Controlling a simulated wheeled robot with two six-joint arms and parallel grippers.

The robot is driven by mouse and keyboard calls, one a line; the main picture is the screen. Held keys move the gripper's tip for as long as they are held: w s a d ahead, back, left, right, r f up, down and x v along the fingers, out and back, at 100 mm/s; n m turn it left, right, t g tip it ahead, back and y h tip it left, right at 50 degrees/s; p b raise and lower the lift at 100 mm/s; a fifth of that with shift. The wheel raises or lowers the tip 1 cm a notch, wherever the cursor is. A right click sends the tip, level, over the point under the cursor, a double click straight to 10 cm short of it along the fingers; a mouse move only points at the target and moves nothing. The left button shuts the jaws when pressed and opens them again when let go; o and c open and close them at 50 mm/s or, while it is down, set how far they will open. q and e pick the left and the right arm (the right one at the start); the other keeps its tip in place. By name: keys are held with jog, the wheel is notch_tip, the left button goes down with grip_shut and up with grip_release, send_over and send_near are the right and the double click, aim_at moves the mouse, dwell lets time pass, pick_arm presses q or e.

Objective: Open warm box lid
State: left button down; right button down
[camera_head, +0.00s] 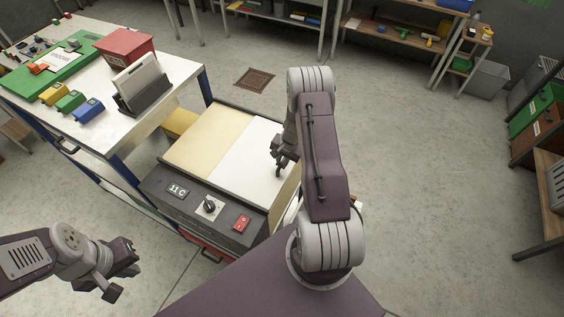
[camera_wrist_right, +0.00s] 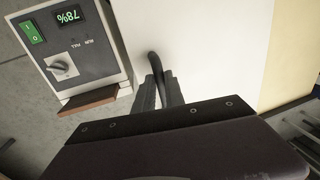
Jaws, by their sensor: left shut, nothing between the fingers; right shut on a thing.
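The warm box (camera_head: 157,183) is a dark low cabinet with an "11 C" display, a knob and a red switch on its sloped front. Its top shows a cream panel (camera_head: 207,138) on the left and a white lid panel (camera_head: 240,165) on the right, both lying flat. My right gripper (camera_head: 279,165) is over the white panel. In the right wrist view its fingers (camera_wrist_right: 160,88) are shut on a dark curved handle (camera_wrist_right: 154,60) against the white surface. My left gripper (camera_head: 129,256) is shut and empty, left of and below the box.
A control panel (camera_wrist_right: 85,70) with "78%", a green switch and a knob shows in the right wrist view; a brown ledge (camera_wrist_right: 88,102) is below it. A workbench (camera_head: 165,75) stands left of the box. My right arm hides the box's right side. Open floor (camera_head: 430,180) lies right.

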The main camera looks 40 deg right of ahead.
dwell(0.8)
jog(key=shift+w+a+r, duration=0.1)
jog(key=shift+w, duration=0.1)
jog(key=p, duration=0.1)
send_over(266, 164)
jog(key=w+a+b, duration=0.1)
jog(key=w+b, duration=0.1)
jog(key=w, duration=0.1)
jog(key=w+a+b, duration=0.2)
jog(key=w+b, duration=0.1)
jog(key=w+a+b, duration=0.2)
jog(key=w+b, duration=0.1)
jog(key=w, duration=0.1)
jog(key=shift+w+a+f, duration=0.1)
jog(key=shift+a+f, duration=0.05)
jog(key=shift+f, duration=0.1)
jog(key=shift+w+a+r+b, duration=0.1)
jog(key=shift+w+a+b, duration=0.1)
jog(key=shift+w+b, duration=0.2)
jog(key=shift+r, duration=0.1)
